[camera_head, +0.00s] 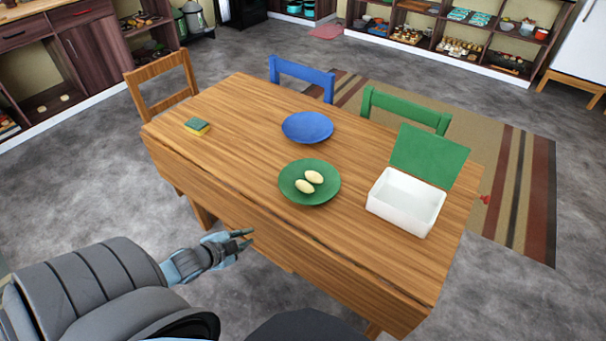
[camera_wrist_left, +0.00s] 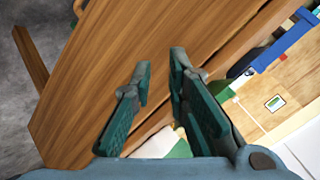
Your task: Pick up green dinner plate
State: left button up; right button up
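The green dinner plate (camera_head: 296,192) lies on the wooden table (camera_head: 240,120) near its front edge, with two pale egg-shaped items (camera_head: 309,182) on it. My left gripper (camera_head: 246,240) is in front of the table's near side, to the lower left of the plate and apart from it. In the left wrist view its two fingers (camera_wrist_left: 160,95) are spread with nothing between them. The plate is not seen in the left wrist view. My right gripper is not in view.
A blue plate (camera_head: 307,127) lies behind the green one. A white box (camera_head: 405,203) with a green lid (camera_head: 428,157) stands to the right, and a sponge (camera_head: 197,126) lies at the left. Wooden (camera_head: 162,83), blue (camera_head: 302,76) and green (camera_head: 405,109) chairs stand along the table.

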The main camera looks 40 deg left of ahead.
pick_arm(q)
jog(key=w+d+r+m+t+h, duration=0.1)
jog(key=w+d+r+m+h, duration=0.15)
jog(key=r, duration=0.25)
jog(key=w+d+r+m+t+h, duration=0.1)
jog(key=w+d+r+m, duration=0.1)
jog(key=d+r, duration=0.3)
jog(key=b, duration=0.8)
send_near(310, 203)
jog(key=shift+w+d+f+m, duration=0.1)
jog(key=shift+w+f+m, duration=0.2)
jog(key=shift+f, duration=0.15)
jog(key=b+x, duration=0.4)
jog(key=x, duration=0.3)
jog(key=shift+w, duration=0.45)
jog(key=shift+r, duration=0.1)
grip_shut()
